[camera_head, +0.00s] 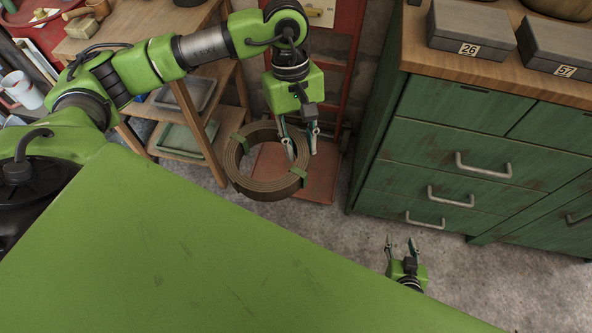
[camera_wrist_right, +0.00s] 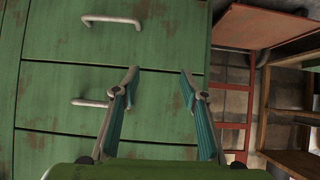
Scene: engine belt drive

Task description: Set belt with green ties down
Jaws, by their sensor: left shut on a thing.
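The belt with green ties (camera_head: 262,186) is a brown coiled ring with small green ties around its band. It hangs in the air in the head view, above a reddish platform. My right gripper (camera_head: 402,243) is low at the bottom right of the head view, apart from the belt. In the right wrist view its fingers (camera_wrist_right: 158,85) are spread with nothing between them, facing green drawers.
A green drawer cabinet (camera_head: 440,150) with boxes marked 26 (camera_head: 468,48) and 57 (camera_head: 565,72) stands at right. A red hand truck (camera_head: 265,170) is behind the belt. A wooden shelf (camera_head: 160,150) with trays stands at left. Concrete floor (camera_head: 340,225) is bare between.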

